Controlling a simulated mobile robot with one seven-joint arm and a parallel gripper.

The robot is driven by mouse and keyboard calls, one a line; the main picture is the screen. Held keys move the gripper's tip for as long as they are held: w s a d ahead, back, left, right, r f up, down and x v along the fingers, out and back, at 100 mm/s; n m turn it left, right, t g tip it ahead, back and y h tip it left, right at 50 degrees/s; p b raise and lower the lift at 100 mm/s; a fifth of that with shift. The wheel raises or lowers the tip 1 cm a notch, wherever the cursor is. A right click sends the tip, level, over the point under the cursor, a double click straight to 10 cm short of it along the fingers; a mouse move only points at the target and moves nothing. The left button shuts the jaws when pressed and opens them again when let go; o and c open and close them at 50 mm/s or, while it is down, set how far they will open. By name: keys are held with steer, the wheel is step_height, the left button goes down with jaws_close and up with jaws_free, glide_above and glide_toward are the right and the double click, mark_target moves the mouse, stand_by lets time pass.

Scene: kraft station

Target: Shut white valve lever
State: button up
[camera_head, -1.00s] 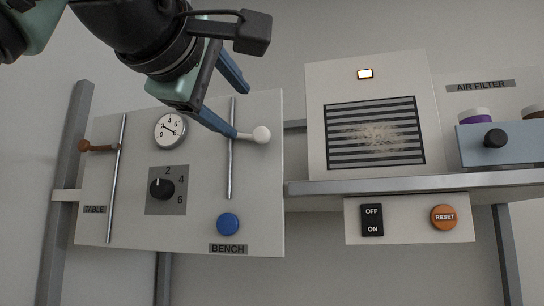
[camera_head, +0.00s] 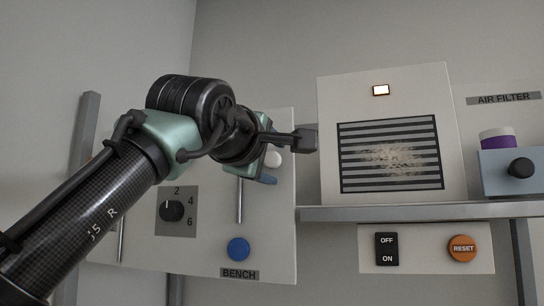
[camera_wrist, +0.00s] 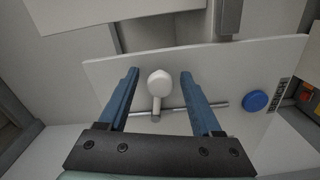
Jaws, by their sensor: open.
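The white valve lever has a round white knob (camera_wrist: 159,82) on a short stem, set crosswise to a thin metal pipe (camera_wrist: 180,109). In the head view the knob (camera_head: 273,159) shows partly behind my gripper, at the right side of the white panel. My gripper (camera_wrist: 159,74) is open, its two blue fingers on either side of the knob in the wrist view. Gaps show between the knob and both fingers. In the head view my arm hides most of the lever's stem and the pipe's upper part.
A blue button (camera_head: 238,249) and a black dial (camera_head: 172,211) are on the same panel (camera_head: 275,235), below the lever. To the right, a shelf (camera_head: 400,213) carries a vented box (camera_head: 330,110). An OFF/ON switch (camera_head: 387,249) and an orange reset button (camera_head: 462,249) sit under it.

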jaws_close()
stand_by(0.4)
stand_by(1.1)
